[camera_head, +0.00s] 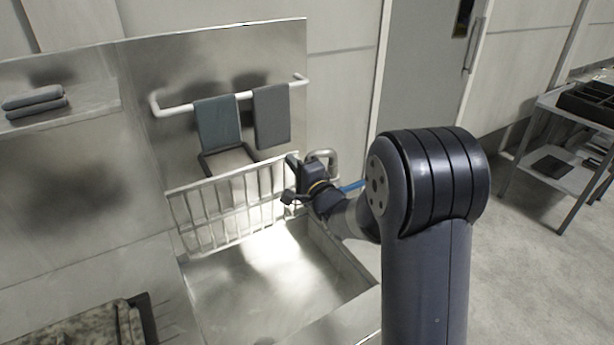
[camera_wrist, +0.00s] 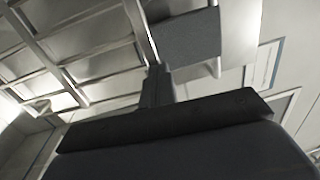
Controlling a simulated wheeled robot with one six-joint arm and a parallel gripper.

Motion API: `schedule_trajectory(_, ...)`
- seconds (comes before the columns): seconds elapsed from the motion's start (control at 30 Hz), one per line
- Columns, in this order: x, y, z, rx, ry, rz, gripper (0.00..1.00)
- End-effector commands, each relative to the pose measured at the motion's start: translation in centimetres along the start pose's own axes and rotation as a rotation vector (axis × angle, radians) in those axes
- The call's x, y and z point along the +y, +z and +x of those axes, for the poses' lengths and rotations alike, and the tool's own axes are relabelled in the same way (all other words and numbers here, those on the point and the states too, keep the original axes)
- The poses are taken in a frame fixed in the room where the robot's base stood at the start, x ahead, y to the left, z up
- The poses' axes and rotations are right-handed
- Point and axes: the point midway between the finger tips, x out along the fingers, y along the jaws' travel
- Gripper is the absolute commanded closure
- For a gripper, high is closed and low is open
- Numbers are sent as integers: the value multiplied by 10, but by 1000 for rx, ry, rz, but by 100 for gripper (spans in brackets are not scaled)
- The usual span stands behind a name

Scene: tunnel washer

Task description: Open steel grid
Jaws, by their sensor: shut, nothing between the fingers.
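The steel grid (camera_head: 232,203) stands raised, nearly upright, at the back of the steel sink basin (camera_head: 262,268). Its bars also cross the left of the wrist view (camera_wrist: 75,58). My gripper (camera_head: 290,180) is shut and empty at the grid's right end. In the wrist view its closed fingers (camera_wrist: 157,85) appear beside a long grid bar. I cannot tell whether the fingers touch it. The arm hides part of the basin's right side.
Two grey towels (camera_head: 217,123) hang on a white rail (camera_head: 172,110) behind the grid. A curved metal pipe (camera_head: 328,160) is close to the gripper. Folded towels (camera_head: 35,102) lie on a left shelf. A metal cart (camera_head: 560,175) stands right, with open floor before it.

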Motion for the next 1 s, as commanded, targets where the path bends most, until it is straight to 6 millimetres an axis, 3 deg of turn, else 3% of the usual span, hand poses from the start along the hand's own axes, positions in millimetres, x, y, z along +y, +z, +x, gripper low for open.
schedule_trajectory(0.03,-10,0,8,-2,16,-1,100)
schedule_trajectory(0.5,-18,1,58,-2,185,0,100)
schedule_trajectory(1.0,-12,1,69,-1,227,-2,100)
